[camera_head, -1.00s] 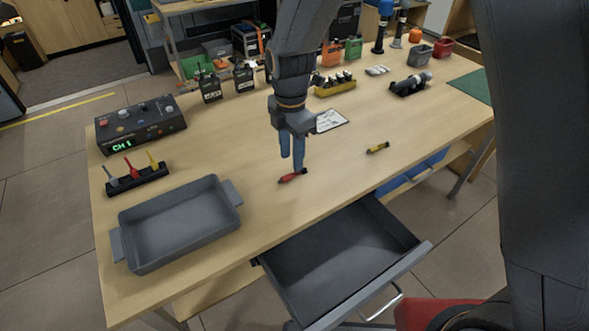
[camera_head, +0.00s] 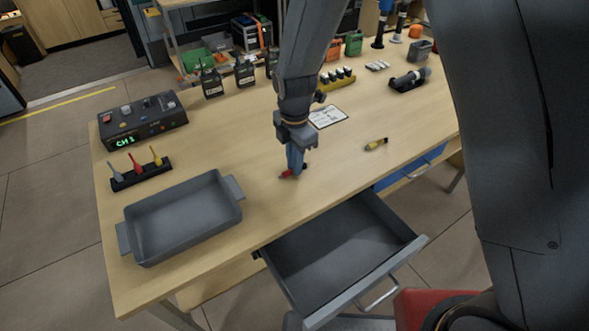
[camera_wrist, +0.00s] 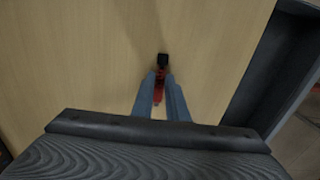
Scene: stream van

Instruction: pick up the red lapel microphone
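The red lapel microphone (camera_head: 287,173) lies on the wooden table (camera_head: 240,165), to the right of the grey tray. My gripper (camera_head: 296,172) is down at the table top, with its two blue-grey fingers around the microphone. In the wrist view the microphone's black end (camera_wrist: 164,60) sticks out past the fingertips. Its red body shows in the narrow gap between the fingers of my gripper (camera_wrist: 162,80), and I see no clear space beside it. The fingers look closed on it. Part of the body is hidden by the fingers. It appears to rest at table height.
A grey tray (camera_head: 127,230) stands at the left front, and an open drawer (camera_head: 414,243) juts out below the table edge. A yellow microphone-like piece (camera_head: 376,144) lies to the right. A control box (camera_head: 142,121) and a rack of coloured pieces (camera_head: 141,175) are left.

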